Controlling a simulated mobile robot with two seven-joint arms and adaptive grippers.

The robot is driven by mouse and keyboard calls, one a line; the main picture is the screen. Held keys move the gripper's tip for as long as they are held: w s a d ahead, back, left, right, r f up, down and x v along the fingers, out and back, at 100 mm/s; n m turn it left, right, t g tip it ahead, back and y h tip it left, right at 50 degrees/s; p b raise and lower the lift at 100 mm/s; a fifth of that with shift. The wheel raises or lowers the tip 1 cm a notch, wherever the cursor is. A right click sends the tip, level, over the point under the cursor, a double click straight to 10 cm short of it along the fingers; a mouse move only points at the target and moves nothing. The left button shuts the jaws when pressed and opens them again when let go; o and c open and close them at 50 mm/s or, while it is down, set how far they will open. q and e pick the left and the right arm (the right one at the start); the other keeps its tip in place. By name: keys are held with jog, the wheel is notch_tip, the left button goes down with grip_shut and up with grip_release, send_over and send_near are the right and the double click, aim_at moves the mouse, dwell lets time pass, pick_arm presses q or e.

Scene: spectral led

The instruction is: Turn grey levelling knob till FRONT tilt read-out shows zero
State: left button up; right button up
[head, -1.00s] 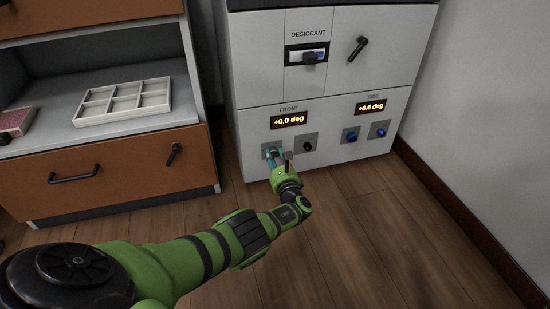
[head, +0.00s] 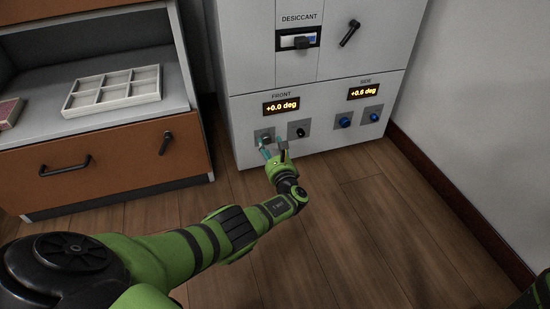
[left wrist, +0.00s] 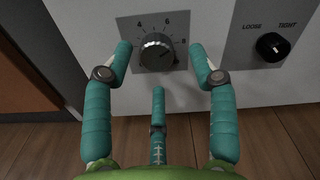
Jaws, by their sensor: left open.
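The grey levelling knob (left wrist: 157,52) sits on a numbered plate in the left wrist view, between and beyond my open fingertips. In the head view the knob (head: 265,139) shows just past the fingers, under the FRONT read-out (head: 281,106), which shows +0.0 deg. My left gripper (head: 274,149) is open in front of the cabinet's lower panel. In the left wrist view its teal fingers (left wrist: 160,75) are spread, apart from the knob, with nothing between them. My right gripper is not in view.
A black LOOSE/TIGHT knob (left wrist: 272,47) is just right of the grey knob. The SIDE read-out (head: 363,91) shows +0.6 deg above two blue knobs (head: 345,122). A drawer unit (head: 105,165) with a white divided tray (head: 70,103) stands left. The floor in front is clear.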

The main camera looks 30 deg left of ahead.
pick_arm(q)
jog(key=shift+s+d, duration=0.45)
jog(key=shift+s, duration=0.1)
jog(key=v, duration=0.5)
dwell(1.5)
